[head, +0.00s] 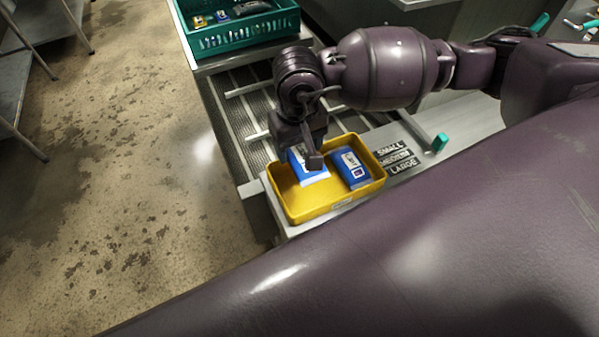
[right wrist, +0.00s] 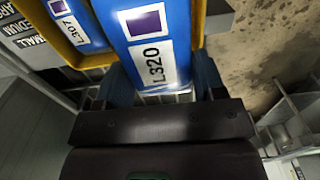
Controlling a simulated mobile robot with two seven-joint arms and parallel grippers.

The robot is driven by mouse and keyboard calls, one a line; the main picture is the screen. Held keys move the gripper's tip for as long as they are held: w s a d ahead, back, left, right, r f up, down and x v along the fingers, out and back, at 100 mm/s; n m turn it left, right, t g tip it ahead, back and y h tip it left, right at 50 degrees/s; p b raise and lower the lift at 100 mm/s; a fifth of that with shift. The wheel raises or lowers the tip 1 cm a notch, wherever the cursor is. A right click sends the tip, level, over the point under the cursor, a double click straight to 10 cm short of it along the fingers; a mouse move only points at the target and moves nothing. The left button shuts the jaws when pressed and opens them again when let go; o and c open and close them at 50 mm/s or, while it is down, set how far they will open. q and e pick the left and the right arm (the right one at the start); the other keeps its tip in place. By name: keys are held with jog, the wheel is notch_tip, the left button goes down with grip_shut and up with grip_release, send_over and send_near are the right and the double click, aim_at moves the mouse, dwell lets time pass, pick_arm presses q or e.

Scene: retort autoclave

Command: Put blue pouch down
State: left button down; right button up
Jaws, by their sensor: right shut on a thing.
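My right gripper (head: 312,150) is over the left half of a yellow tray (head: 290,208). It is shut on a blue pouch (head: 308,172) with a white label. In the right wrist view this pouch (right wrist: 150,30) reads L320 and sits between the fingers (right wrist: 162,85). A second blue pouch (head: 350,168) lies in the right half of the tray; it reads L307 in the right wrist view (right wrist: 78,25). The held pouch is at or inside the tray; I cannot tell whether it touches the bottom. My left gripper is not in view.
A label plate reading SMALL, MEDIUM, LARGE (head: 396,158) is right of the tray. A teal handle (head: 440,142) stands beyond it. Bare floor (head: 130,150) lies left.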

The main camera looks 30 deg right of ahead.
notch_tip(320, 180, down, 7)
jog(key=shift+f, duration=0.1)
notch_tip(320, 180, down, 4)
jog(key=shift+f, duration=0.1)
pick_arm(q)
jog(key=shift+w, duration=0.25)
pick_arm(e)
jog(key=o, duration=0.7)
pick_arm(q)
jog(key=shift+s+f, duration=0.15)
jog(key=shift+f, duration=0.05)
